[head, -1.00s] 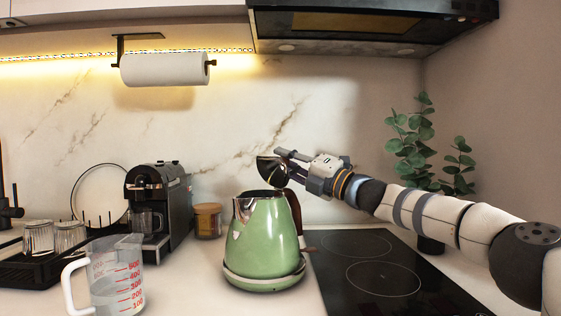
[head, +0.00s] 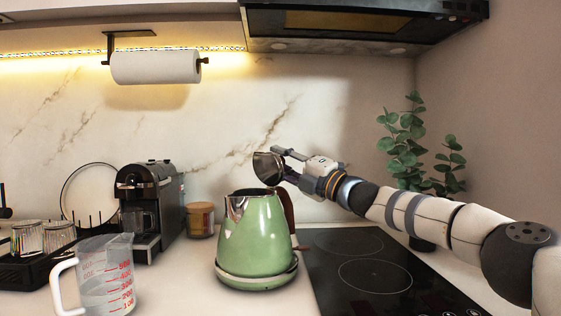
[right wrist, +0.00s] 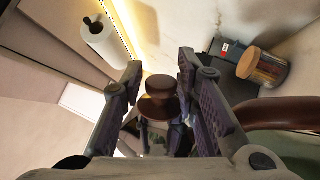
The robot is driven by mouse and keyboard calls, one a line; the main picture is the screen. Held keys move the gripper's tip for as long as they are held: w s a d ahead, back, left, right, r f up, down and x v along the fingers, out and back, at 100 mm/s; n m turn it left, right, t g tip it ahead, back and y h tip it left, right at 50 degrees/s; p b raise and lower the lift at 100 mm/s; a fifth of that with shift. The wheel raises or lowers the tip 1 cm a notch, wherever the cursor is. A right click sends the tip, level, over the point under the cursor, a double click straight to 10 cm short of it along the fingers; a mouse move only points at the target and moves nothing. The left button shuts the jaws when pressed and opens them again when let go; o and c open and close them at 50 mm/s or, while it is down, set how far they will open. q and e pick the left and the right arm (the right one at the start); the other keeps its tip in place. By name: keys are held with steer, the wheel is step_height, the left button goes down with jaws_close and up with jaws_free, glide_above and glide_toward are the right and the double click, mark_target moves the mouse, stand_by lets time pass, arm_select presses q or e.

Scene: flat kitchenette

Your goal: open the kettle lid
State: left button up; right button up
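The green kettle (head: 256,238) stands on its round base on the counter, its brown handle at the right. Its lid (head: 266,167) is up, tilted steeply above the kettle's mouth, with its shiny inner side showing. My right gripper (head: 279,166) is at the lid's right side, behind it. In the right wrist view my right gripper (right wrist: 159,72) has its fingers spread, with the lid's brown knob (right wrist: 160,86) between them and gaps at both sides. I cannot tell whether a finger touches the lid. My left gripper is not in view.
A measuring jug (head: 104,278) stands at the front left, with a coffee machine (head: 150,205) and a jar (head: 200,220) behind. A black hob (head: 370,262) lies right of the kettle, under my right arm. A plant (head: 405,150) stands in the back corner.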

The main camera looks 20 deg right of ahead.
steer(key=shift+s, duration=0.1)
steer(key=v, duration=1.2)
